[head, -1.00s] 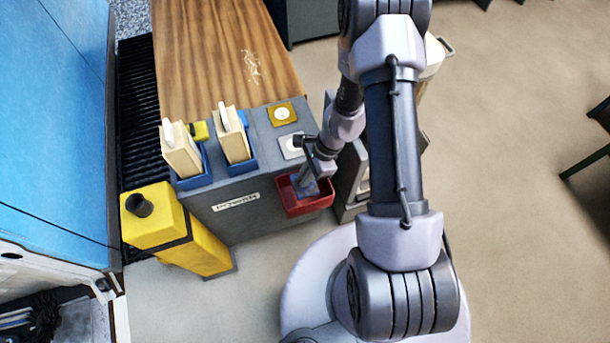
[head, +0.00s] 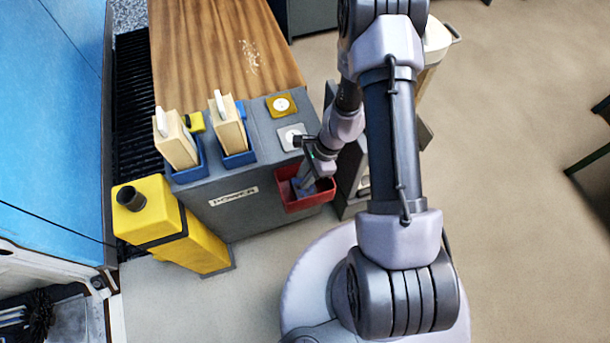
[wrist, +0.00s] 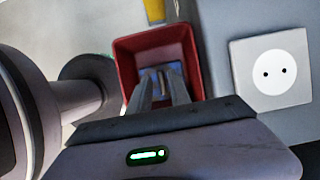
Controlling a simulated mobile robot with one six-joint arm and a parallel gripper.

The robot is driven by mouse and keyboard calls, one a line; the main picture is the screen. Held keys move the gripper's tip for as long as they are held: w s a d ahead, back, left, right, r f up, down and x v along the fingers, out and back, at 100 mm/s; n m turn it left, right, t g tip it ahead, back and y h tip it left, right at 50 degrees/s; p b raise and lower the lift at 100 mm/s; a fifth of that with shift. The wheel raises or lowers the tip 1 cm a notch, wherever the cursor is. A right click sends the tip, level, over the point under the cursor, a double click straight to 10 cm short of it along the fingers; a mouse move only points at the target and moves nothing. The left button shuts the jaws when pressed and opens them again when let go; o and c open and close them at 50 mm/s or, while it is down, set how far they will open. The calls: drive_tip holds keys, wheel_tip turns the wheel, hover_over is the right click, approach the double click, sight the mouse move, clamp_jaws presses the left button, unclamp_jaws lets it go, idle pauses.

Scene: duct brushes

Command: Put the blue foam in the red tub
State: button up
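The red tub (head: 318,198) hangs at the right front of the grey cabinet; it also shows in the wrist view (wrist: 195,68). The blue foam (wrist: 148,82) is inside the tub, low down at my fingertips; in the head view only a small dark blue patch (head: 297,187) of it shows. My gripper (wrist: 162,76) points down into the tub. Its two fingers are apart, with blue showing around and between the tips. I cannot tell whether the fingers press on the foam or whether it rests on the tub's floor.
The grey cabinet (head: 240,218) carries two blue holders with cream blocks, and a yellow and a white socket plate (head: 290,136). The white socket (wrist: 272,70) is close beside the tub. A yellow box unit (head: 150,215) stands left. Open floor lies to the right.

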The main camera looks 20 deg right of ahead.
drive_tip(key=shift+o, duration=0.5)
drive_tip(key=a+p+v, duration=0.1)
drive_tip(key=p+v, duration=1.2)
drive_tip(key=v, duration=0.9)
drive_tip(key=shift+a+r, duration=0.25)
drive_tip(key=shift+r, duration=0.1)
